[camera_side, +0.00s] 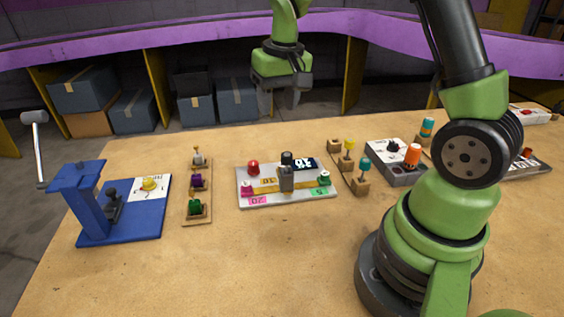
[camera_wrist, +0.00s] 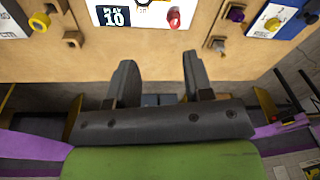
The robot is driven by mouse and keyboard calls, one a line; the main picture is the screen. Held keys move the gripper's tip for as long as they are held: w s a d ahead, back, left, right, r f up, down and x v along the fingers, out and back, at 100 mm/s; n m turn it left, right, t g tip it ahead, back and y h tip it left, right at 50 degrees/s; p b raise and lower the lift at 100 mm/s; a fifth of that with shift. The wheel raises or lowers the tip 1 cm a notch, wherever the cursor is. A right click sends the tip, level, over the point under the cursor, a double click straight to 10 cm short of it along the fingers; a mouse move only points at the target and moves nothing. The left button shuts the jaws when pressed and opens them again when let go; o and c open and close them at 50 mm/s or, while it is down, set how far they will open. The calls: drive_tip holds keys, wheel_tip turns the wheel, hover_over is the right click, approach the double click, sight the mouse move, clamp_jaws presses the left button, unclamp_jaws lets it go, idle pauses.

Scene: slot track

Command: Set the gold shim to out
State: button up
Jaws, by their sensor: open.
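I cannot tell for sure which thing is the gold shim. A small piece with a tan-gold upright tip (camera_side: 197,151) stands at the far end of a narrow wooden strip (camera_side: 183,217). It also shows in the wrist view (camera_wrist: 218,45). Purple (camera_side: 197,181) and green (camera_side: 195,206) pieces stand nearer on that strip. A yellow-topped peg (camera_side: 349,144) stands in a wooden block; it also shows in the wrist view (camera_wrist: 39,21). My gripper (camera_side: 283,99) hangs open and empty, high near the table's far edge, clear of everything. Its two fingers (camera_wrist: 160,75) are apart in the wrist view.
A white board (camera_side: 250,203) with knobs and coloured labels sits mid-table. A blue stand (camera_side: 85,205) is at left. A teal-topped peg (camera_side: 365,165) and a grey box (camera_side: 402,177) are at right. The front middle of the table is bare.

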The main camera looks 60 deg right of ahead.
drive_tip(key=shift+g, duration=0.7)
drive_tip(key=d+f, duration=0.1)
drive_tip(key=f, duration=0.4)
drive_tip(key=d+f, duration=0.1)
drive_tip(key=f, duration=0.5)
drive_tip(key=w+d+f, duration=0.1)
drive_tip(key=f, duration=0.5)
drive_tip(key=shift+w+d, duration=0.1)
drive_tip(key=shift+d, duration=0.05)
